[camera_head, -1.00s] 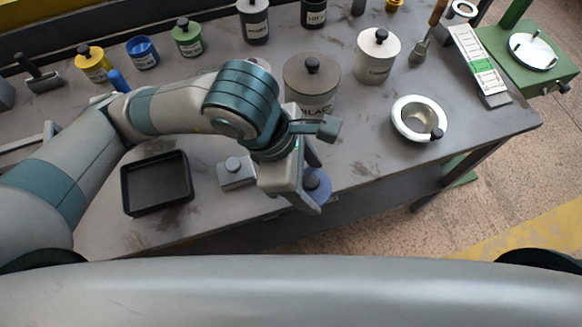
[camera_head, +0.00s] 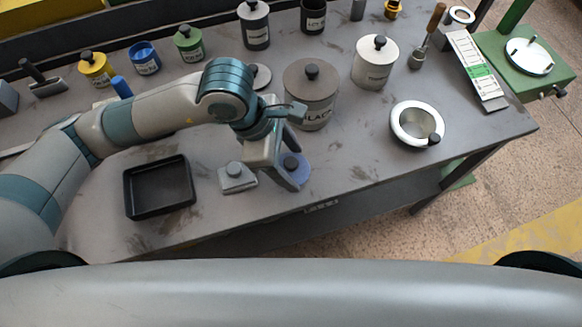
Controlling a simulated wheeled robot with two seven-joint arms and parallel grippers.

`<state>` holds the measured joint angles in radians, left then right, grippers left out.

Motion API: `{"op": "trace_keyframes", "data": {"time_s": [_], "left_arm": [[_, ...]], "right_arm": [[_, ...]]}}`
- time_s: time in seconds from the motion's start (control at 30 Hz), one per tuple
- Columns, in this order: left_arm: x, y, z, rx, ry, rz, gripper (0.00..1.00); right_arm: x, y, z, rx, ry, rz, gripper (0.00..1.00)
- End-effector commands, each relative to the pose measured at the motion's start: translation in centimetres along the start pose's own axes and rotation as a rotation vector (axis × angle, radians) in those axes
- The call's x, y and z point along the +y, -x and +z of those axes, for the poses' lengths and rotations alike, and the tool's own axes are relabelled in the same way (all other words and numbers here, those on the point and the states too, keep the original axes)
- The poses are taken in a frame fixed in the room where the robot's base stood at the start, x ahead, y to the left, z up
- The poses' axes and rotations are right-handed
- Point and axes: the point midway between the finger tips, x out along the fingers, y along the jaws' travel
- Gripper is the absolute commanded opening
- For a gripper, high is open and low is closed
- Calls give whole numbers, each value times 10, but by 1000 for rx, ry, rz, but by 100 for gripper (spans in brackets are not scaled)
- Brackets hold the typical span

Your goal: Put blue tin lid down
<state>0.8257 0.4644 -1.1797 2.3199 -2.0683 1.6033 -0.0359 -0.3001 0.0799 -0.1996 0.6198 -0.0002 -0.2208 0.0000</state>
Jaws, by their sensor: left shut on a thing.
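The blue lid (camera_head: 301,174), a flat disc with a dark knob, is at my left gripper (camera_head: 287,166) near the table's front edge. My left gripper is shut on the lid by its knob, and the fingers partly hide it. Whether the lid touches the table top I cannot tell. The blue tin (camera_head: 146,65) stands without a lid at the back left, between a yellow tin and a green tin. My right gripper is not in view.
A grey block with a knob (camera_head: 237,180) sits just left of the lid. A black tray (camera_head: 128,198) lies farther left. A large grey-brown tin (camera_head: 311,96) stands behind the gripper. A steel bowl (camera_head: 400,130) is to the right, with bare table (camera_head: 350,150) between.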

Motion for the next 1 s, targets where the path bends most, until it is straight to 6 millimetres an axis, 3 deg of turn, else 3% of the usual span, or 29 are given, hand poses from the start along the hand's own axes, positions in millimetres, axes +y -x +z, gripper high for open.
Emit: {"op": "trace_keyframes", "data": {"time_s": [0.4,0.83,0.87,0.9,0.93,1.0], "left_arm": [[-1,-34,-14,1,3,-2,40],[0,-40,-16,0,1,0,40],[0,-39,-16,0,1,0,67],[0,-38,-16,0,1,0,77],[0,-39,-16,0,1,-1,81],[0,-39,-16,0,1,-1,81]], "right_arm": [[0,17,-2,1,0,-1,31],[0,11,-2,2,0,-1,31],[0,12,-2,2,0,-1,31],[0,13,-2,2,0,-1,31],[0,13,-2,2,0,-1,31],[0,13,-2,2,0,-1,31]]}}
